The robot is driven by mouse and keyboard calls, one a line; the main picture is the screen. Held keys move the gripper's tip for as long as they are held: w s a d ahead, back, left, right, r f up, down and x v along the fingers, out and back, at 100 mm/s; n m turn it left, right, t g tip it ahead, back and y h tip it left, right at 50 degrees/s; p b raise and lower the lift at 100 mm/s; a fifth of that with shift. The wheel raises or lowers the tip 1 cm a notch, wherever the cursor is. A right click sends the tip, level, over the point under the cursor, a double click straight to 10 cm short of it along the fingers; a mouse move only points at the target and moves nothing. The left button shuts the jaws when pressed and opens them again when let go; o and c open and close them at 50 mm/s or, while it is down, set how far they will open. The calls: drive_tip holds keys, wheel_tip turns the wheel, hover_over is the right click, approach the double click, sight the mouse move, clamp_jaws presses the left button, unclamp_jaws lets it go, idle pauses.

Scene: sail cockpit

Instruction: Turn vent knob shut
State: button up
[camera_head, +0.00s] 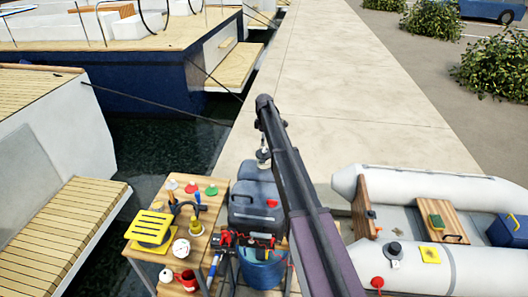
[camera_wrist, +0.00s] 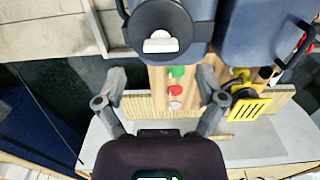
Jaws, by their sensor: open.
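In the wrist view, a dark round cap with a pale raised knob (camera_wrist: 160,43) sits on a blue-grey can (camera_wrist: 205,62). It looks like the vent knob; how far it is turned I cannot tell. My gripper (camera_wrist: 161,76) is open and empty, with its fingers spread to either side below the cap in the picture. They do not seem to touch the knob. In the head view, my arm reaches over the blue-grey jerrycans (camera_head: 255,190), one with a red cap (camera_head: 272,204). My arm partly hides the cans, and I cannot make out the knob there.
A wooden bench (camera_head: 152,205) at left carries a yellow grate (camera_head: 150,227), small coloured cones and tools. A blue bucket (camera_head: 262,270) stands in front of the cans. A grey dinghy (camera_head: 430,180) lies at right. The concrete quay (camera_head: 330,90) behind is clear.

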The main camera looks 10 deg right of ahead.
sight(264, 150)
drive_tip(key=shift+f+b, duration=1.85)
drive_tip(key=shift+f, duration=0.25)
